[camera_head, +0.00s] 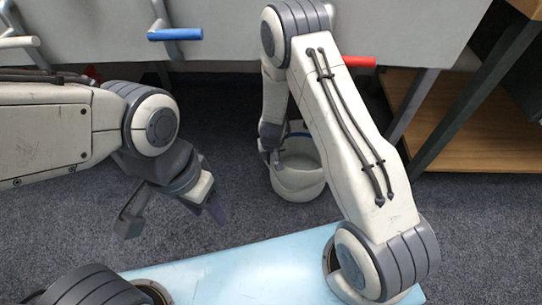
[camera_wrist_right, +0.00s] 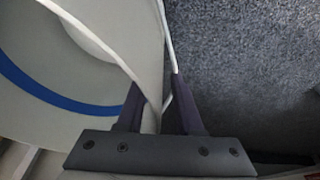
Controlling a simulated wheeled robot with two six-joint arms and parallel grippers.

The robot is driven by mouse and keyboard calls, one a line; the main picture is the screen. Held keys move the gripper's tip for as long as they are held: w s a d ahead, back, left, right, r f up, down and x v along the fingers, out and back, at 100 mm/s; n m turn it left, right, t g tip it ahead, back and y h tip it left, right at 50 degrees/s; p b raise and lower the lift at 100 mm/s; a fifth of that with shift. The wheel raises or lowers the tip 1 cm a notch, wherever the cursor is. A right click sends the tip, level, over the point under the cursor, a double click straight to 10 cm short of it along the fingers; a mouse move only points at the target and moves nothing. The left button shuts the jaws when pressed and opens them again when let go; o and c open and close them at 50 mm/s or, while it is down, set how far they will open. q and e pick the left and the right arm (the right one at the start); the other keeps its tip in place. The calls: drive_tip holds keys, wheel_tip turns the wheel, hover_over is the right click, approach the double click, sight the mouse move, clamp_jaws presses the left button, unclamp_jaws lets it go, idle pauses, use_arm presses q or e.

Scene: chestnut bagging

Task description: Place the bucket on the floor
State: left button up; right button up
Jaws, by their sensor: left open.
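The bucket (camera_head: 299,182) is off-white with a blue band inside. It appears upright on or very near the grey carpet, beyond the light-blue surface; contact underneath is unclear. In the right wrist view the bucket (camera_wrist_right: 35,55) fills the left side. My right gripper (camera_head: 272,150) is at its left rim, partly hidden by my arm. In the right wrist view my right gripper (camera_wrist_right: 158,95) has one finger inside the bucket and one outside, with the wall between. Whether it clamps the wall is unclear. My left gripper (camera_head: 172,217) is open and empty, left of the bucket.
A light-blue surface (camera_head: 235,272) lies in front. A grey panel (camera_head: 230,40) with a blue handle (camera_head: 175,34) and a red handle (camera_head: 359,61) stands behind. A wooden shelf (camera_head: 480,140) is at the right. Carpet (camera_head: 60,235) is clear at the left.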

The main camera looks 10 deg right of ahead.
drive_tip(key=p+v, duration=0.8)
drive_tip(key=v, duration=0.3)
drive_tip(key=s+a+r+n+g+y, duration=0.1)
drive_tip(key=s+a+r, duration=0.25)
drive_tip(key=r, duration=0.25)
drive_tip(key=s+a+r+n+y, duration=0.1)
drive_tip(key=s+a+r+n, duration=0.1)
drive_tip(key=s+a+r, duration=0.3)
drive_tip(key=s+a+r+n+g, duration=0.1)
drive_tip(key=a+r, duration=0.2)
drive_tip(key=r, duration=0.4)
drive_tip(key=s+d+r+n, duration=0.1)
drive_tip(key=s+r, duration=0.3)
drive_tip(key=s, duration=0.4)
drive_tip(key=s+d+r+n+g, duration=0.1)
drive_tip(key=s+d+r+n, duration=0.1)
drive_tip(key=s+r, duration=0.3)
drive_tip(key=s+n, duration=0.1)
drive_tip(key=s, duration=0.2)
drive_tip(key=shift+s+r+h, duration=0.15)
drive_tip(key=shift+s+h, duration=0.15)
